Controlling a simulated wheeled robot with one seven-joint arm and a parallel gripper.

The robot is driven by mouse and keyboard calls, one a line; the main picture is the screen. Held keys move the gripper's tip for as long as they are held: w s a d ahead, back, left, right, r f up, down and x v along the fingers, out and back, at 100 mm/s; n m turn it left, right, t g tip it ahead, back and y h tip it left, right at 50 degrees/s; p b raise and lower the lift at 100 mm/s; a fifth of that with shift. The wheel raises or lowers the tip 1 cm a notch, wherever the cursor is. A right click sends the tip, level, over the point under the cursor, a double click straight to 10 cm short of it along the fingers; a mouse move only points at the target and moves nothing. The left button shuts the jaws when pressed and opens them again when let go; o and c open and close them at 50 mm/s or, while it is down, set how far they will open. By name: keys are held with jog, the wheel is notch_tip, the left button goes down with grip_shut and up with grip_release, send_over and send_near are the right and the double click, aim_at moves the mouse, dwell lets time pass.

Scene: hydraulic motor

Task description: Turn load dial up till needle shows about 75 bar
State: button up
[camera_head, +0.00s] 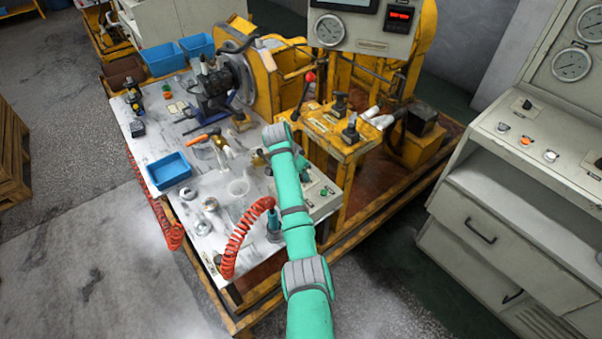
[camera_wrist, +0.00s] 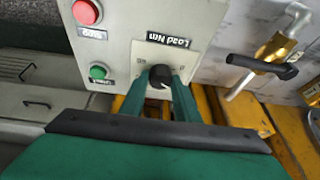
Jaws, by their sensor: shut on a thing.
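The load dial (camera_wrist: 159,77) is a round black knob with a pale mark, on a light grey control box (camera_wrist: 120,48). A "Load Nm" label, upside down in the wrist view, sits beside it. My gripper (camera_wrist: 159,83) is shut on the dial, with one teal finger on each side of the knob. In the head view my arm hides most of the gripper and the dial; the control box (camera_head: 322,200) shows at the table's near right corner. A round gauge (camera_head: 328,30) is on the grey panel at the top; its needle reading is too small to tell.
A red button (camera_wrist: 87,11) and a green button (camera_wrist: 98,72) sit beside the dial. A brass valve with a black lever (camera_wrist: 262,66) is at the right in the wrist view. A coiled red hose (camera_head: 240,238) hangs near my arm. More gauges (camera_head: 571,64) are on the right cabinet.

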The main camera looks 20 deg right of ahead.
jog(key=o, duration=1)
jog(key=shift+o, duration=0.2)
jog(key=shift+r, duration=0.1)
jog(key=v, duration=1)
jog(key=shift+r, duration=0.3)
